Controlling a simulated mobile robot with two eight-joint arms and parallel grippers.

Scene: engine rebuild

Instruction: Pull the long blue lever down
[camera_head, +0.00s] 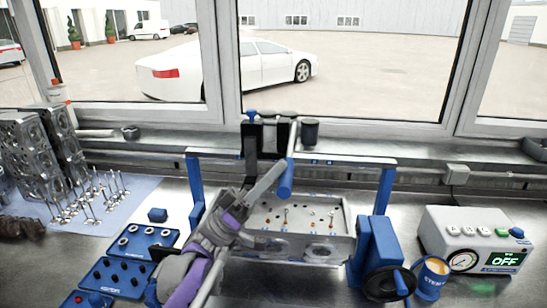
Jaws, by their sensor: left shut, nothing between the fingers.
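The long lever (286,178) hangs in the middle of the bench, with a thick blue grip at the lower end of a grey rod. The rod runs up to a black bracket behind the blue-framed fixture. My left gripper (280,168) reaches in from the lower left, shut and empty. Its fingertips are right beside the lever, near the top of the blue grip. I cannot tell whether they touch it. My right gripper is not in view.
A metal cylinder head (300,245) sits between blue posts. A blue unit with a black handwheel (388,283), a mug (432,277) and a gauge box reading OFF (478,238) stand right. Blue trays (125,278) and valves (90,203) lie left. A window is behind.

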